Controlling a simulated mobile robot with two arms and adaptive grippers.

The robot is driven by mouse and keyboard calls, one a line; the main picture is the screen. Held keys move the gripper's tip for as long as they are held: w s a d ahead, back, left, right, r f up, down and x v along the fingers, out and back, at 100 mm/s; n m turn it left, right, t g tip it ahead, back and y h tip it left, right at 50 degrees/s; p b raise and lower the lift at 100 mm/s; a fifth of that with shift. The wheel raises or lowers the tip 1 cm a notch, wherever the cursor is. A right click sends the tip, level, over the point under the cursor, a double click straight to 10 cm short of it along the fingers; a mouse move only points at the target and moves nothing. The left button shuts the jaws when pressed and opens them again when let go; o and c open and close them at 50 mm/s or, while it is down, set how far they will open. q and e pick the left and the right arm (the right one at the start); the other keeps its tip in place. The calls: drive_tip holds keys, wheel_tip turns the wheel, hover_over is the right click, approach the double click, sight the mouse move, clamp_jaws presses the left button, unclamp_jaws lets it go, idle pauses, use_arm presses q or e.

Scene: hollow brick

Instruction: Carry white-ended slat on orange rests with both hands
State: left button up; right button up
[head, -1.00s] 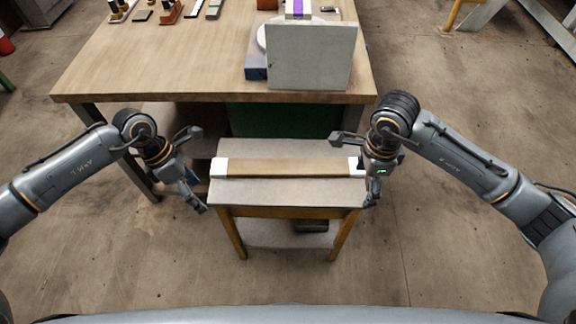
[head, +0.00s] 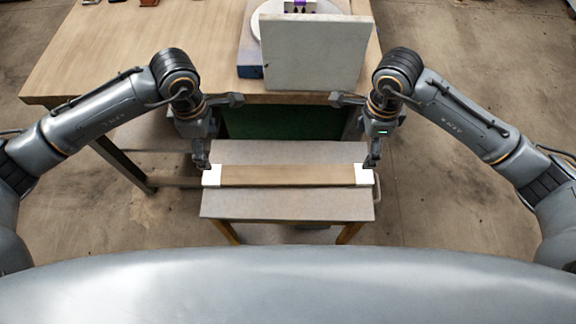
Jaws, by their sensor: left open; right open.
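The white-ended slat (head: 290,175) is a brown bar with a white block at each end. It lies level, left to right, across the grey top of a small table (head: 285,208). My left gripper (head: 219,132) is open just behind the left white end, one finger down close to it. My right gripper (head: 356,132) is open behind the right white end, with one finger down close to that end. I cannot tell whether either finger touches the slat. I do not clearly make out the orange rests.
A larger wooden table (head: 150,60) stands behind. A grey upright panel (head: 314,52) stands near its front edge, with a round white plate (head: 265,25) partly hidden behind. Open floor (head: 455,215) lies to the right.

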sight(221, 174)
use_arm(q)
drive_tip(key=f, duration=1.3)
drive_tip(key=shift+s+f, duration=0.2)
drive_tip(key=shift+f, duration=0.15)
use_arm(e)
drive_tip(key=f, duration=1.3)
drive_tip(key=shift+s+f, duration=0.2)
drive_tip(key=shift+f, duration=0.15)
use_arm(q)
drive_tip(key=shift+c, duration=0.2)
use_arm(e)
drive_tip(key=shift+c, duration=0.2)
use_arm(q)
drive_tip(key=c, duration=1.5)
use_arm(e)
drive_tip(key=c, duration=1.5)
drive_tip(key=shift+r, duration=0.1)
